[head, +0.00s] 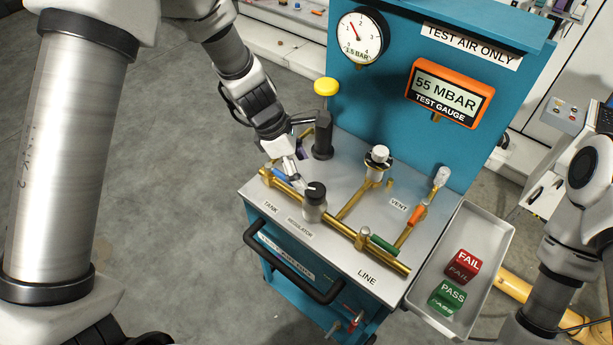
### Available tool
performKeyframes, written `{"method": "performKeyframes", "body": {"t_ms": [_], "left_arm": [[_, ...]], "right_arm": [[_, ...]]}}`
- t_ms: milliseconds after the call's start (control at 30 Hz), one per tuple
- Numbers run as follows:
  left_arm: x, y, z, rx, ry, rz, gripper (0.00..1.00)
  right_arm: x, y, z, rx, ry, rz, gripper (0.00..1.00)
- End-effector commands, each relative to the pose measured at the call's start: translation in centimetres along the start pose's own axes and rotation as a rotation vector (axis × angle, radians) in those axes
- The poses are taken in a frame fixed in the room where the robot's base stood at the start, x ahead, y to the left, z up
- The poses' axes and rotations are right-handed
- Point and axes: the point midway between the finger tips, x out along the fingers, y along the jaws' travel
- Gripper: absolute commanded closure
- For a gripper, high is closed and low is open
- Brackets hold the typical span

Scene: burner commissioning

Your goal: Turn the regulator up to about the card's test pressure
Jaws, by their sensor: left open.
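The regulator (315,203) is a grey body with a black knob on top that carries a white mark. It stands on the brass pipe by the REGULATOR label. My left gripper (299,180) is open, just left of and behind the knob; I cannot tell whether it touches it. The orange test gauge (448,94) reads 55 MBAR. A round dial gauge (358,37) has its needle pointing up and left. No card with a test pressure is legible here. My right gripper is not in view.
A blue valve handle (282,175) lies close to my left gripper. Green (384,245) and orange (417,215) handles sit to the right. A tray (488,222) holds FAIL and PASS blocks.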

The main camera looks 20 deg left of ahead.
Motion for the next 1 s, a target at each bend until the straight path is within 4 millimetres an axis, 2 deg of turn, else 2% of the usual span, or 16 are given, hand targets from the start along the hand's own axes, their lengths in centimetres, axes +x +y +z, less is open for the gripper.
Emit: {"method": "performKeyframes", "body": {"t_ms": [67,300,433,733,767,900,933,1000], "left_arm": [[0.4,0.1,0.3,-0.014,-0.010,-0.002,0.24],[4.9,-0.1,0.2,-0.011,-0.005,-0.005,0.24],[6.9,-0.1,0.2,-0.010,-0.005,-0.005,0.24],[7.6,-0.1,0.2,-0.008,-0.006,-0.003,0.24],[7.6,-0.1,0.2,-0.008,-0.006,-0.003,0.28],[7.6,-0.1,0.2,-0.008,-0.005,-0.004,0.77],[7.6,-0.1,0.2,-0.008,-0.005,-0.004,0.84],[7.6,-0.1,0.2,-0.008,-0.005,-0.003,0.84]], "right_arm": [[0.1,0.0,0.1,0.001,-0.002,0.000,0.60],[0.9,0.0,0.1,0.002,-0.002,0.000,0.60],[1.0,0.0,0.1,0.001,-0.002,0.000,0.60],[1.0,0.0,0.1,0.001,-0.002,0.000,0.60],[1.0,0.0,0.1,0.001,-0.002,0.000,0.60],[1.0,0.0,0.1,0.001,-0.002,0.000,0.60],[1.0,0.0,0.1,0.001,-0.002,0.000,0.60],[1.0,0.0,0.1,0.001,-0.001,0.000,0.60]]}}
